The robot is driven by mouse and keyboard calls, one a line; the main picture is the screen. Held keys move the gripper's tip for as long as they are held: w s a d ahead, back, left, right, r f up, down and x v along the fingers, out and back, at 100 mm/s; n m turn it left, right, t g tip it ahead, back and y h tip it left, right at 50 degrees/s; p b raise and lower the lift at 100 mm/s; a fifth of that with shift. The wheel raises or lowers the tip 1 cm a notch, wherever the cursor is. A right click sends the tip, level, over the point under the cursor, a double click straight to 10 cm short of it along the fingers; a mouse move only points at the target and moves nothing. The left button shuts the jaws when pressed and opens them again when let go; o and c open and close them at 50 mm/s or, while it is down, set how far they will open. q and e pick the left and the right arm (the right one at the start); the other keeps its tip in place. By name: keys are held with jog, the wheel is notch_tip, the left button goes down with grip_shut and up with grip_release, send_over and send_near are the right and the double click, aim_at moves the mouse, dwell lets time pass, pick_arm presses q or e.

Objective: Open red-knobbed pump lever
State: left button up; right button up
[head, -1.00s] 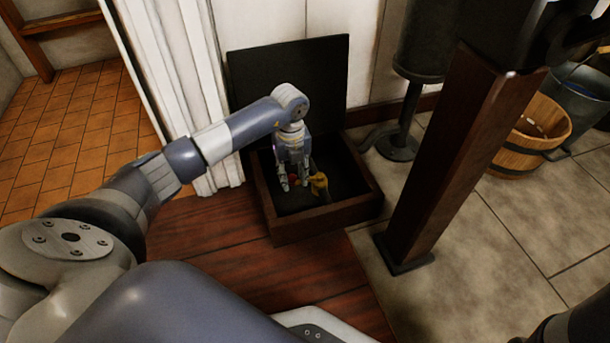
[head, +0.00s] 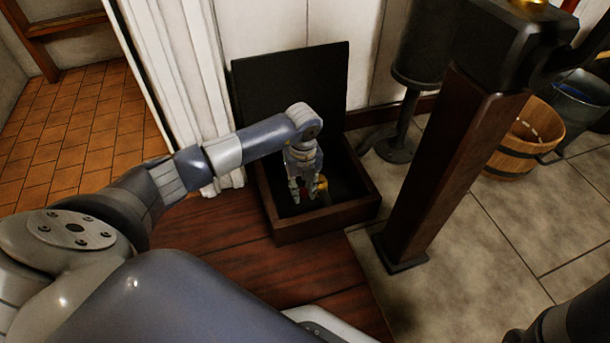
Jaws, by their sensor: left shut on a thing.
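An open dark wooden box (head: 328,219) stands on the floor against the wall, with its lid (head: 290,92) raised at the back. My left gripper (head: 304,195) reaches down into it and is shut on the red knob (head: 303,188) of the pump lever. Only a speck of red shows between the fingers. A yellow brass part (head: 322,184) shows just right of the fingers. The rest of the lever is hidden by the gripper and the dark inside of the box. My right gripper is out of view.
A wooden post (head: 440,165) on a metal foot stands right of the box. A dark metal stand (head: 402,130) is behind it. A wooden bucket (head: 520,140) and a metal bucket (head: 580,108) are farther right. Stone floor (head: 480,265) lies clear in front of them.

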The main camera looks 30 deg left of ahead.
pick_arm(q)
jog(key=shift+s+d+f+p, duration=0.1)
jog(key=shift+s+d+p, duration=0.05)
jog(key=shift+d, duration=0.4)
jog(key=shift+s+d+f+p, duration=0.1)
jog(key=shift+s+d+p, duration=0.05)
jog(key=shift+d, duration=0.4)
jog(key=shift+d+f, duration=0.1)
jog(key=shift+d, duration=0.15)
jog(key=shift+w+d+p, duration=0.15)
jog(key=shift+w+d, duration=0.15)
jog(key=shift+d, duration=0.4)
jog(key=shift+w+d+p, duration=0.15)
jog(key=shift+w+d, duration=0.15)
jog(key=shift+d, duration=0.4)
jog(key=shift+w+d, duration=0.1)
